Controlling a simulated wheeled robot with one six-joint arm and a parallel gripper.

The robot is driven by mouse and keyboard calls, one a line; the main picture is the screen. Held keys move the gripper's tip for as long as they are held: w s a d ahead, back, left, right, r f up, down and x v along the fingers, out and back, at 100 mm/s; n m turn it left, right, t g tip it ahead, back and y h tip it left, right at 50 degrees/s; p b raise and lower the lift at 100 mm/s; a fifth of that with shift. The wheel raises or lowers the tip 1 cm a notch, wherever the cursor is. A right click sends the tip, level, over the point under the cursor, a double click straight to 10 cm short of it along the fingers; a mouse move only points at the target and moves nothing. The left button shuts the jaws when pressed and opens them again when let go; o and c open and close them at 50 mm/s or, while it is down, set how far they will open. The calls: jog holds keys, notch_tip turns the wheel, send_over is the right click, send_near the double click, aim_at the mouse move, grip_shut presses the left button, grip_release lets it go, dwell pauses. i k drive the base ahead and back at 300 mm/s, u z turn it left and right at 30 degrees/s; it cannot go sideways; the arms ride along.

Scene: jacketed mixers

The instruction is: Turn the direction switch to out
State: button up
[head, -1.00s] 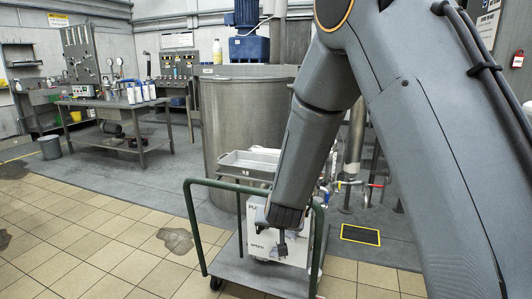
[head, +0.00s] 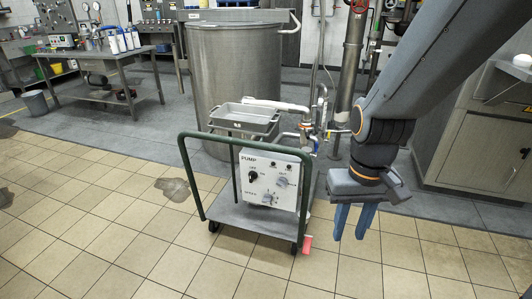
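A white pump control box (head: 258,204) stands on a grey cart (head: 245,219).
The cart's green handle frame (head: 193,178) stands around the panel's left and front. A grey tray (head: 245,119), pipes and valves sit above and behind the box. A large steel tank (head: 236,75) stands behind. Tiled floor in front is clear.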

aim_at(282, 182)
jog(key=u, duration=1.4)
jog(key=k, duration=0.85)
jog(key=z, duration=0.85)
jog(key=i, duration=0.5)
